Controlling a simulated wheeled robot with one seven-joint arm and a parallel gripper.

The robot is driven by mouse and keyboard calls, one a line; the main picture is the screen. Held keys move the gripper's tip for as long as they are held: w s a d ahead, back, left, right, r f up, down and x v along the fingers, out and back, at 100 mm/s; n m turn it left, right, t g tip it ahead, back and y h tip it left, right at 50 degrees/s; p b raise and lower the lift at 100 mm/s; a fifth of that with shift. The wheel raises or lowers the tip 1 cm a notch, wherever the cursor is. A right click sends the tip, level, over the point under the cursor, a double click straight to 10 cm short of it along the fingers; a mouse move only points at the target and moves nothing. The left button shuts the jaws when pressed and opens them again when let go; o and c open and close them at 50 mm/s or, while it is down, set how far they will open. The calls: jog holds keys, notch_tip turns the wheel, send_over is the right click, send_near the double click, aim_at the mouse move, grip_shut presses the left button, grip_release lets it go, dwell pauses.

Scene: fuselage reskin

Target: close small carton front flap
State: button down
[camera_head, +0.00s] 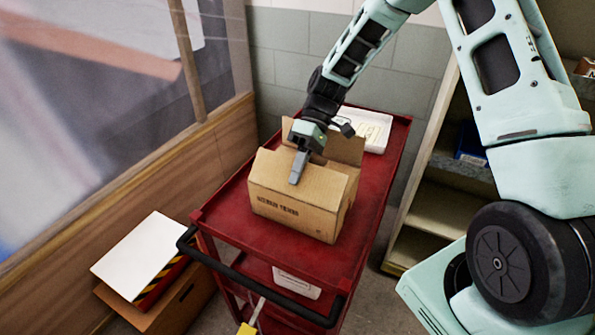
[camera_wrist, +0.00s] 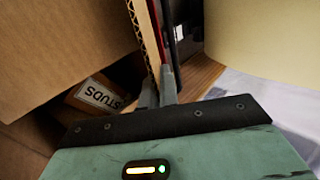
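The small brown carton (camera_head: 300,205) sits on the top of the red cart, with dark print on its near face. Flaps stand up around its top, including one at the back right (camera_head: 345,147). My gripper (camera_head: 296,178) points down at the carton's top, over its near upper part. In the wrist view the two grey fingers (camera_wrist: 159,88) are close together, beside a corrugated cardboard edge (camera_wrist: 143,40).
The red cart (camera_head: 255,235) has a black handle (camera_head: 265,285) at its near end. A white tray (camera_head: 373,130) lies behind the carton. A box labelled STUDS (camera_wrist: 100,97) shows in the wrist view. Shelves (camera_head: 440,215) stand to the right, a wood-panelled wall to the left.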

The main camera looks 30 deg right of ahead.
jog(key=c, duration=1.6)
grip_release()
jog(key=shift+c, duration=0.2)
jog(key=b+v, duration=0.2)
jog(key=v, duration=1.5)
jog(key=shift+b, duration=0.35)
jog(key=shift+w+d+r, duration=0.1)
jog(key=shift+d, duration=0.05)
